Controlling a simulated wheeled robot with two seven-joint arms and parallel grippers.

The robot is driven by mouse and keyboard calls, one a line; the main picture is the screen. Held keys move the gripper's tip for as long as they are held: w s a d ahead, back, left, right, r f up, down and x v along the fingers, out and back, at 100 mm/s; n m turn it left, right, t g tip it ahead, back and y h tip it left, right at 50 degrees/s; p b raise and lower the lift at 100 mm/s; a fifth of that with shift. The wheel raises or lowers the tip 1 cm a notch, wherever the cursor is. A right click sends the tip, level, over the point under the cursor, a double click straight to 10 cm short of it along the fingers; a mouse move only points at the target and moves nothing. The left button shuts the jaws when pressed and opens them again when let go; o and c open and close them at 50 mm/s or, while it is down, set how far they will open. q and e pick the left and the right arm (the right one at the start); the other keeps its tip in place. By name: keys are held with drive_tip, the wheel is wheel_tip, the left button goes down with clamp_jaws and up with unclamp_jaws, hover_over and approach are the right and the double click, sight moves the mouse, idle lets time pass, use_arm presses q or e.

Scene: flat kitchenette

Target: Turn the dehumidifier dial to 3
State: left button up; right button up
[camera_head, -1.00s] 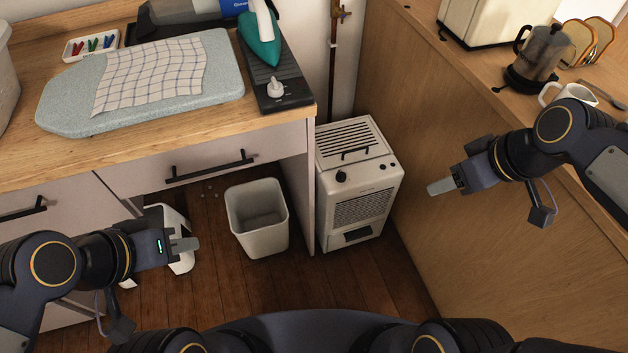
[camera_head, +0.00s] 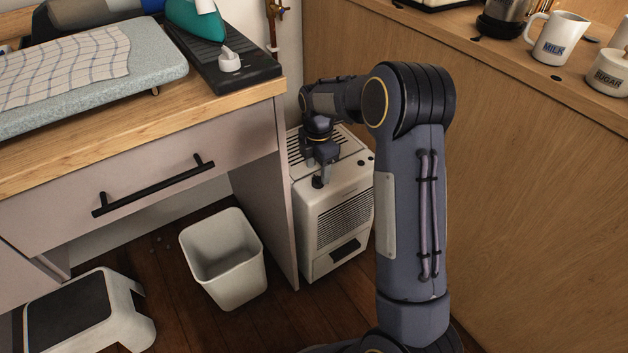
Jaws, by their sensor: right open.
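The dehumidifier (camera_head: 345,199) is a cream-white box with a slatted top and a front grille, standing on the floor beside the counter's side panel. My right gripper (camera_head: 319,172) points down over the left part of its top, near the front edge. It is open, with its fingertips at the small dark dial (camera_head: 317,183), which is mostly hidden by the fingers. I cannot tell whether the fingers touch the dial, and its pointer and markings are not readable. My left gripper is out of view.
A white bin (camera_head: 222,262) and a step stool (camera_head: 85,312) stand on the floor at the left. The counter's side panel (camera_head: 268,195) is close to the dehumidifier's left. A wooden partition (camera_head: 520,180) rises on the right.

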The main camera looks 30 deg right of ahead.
sight(318, 177)
drive_tip(key=shift+f+b, duration=0.45)
drive_tip(key=shift+f, duration=1.35)
drive_tip(key=c, duration=1)
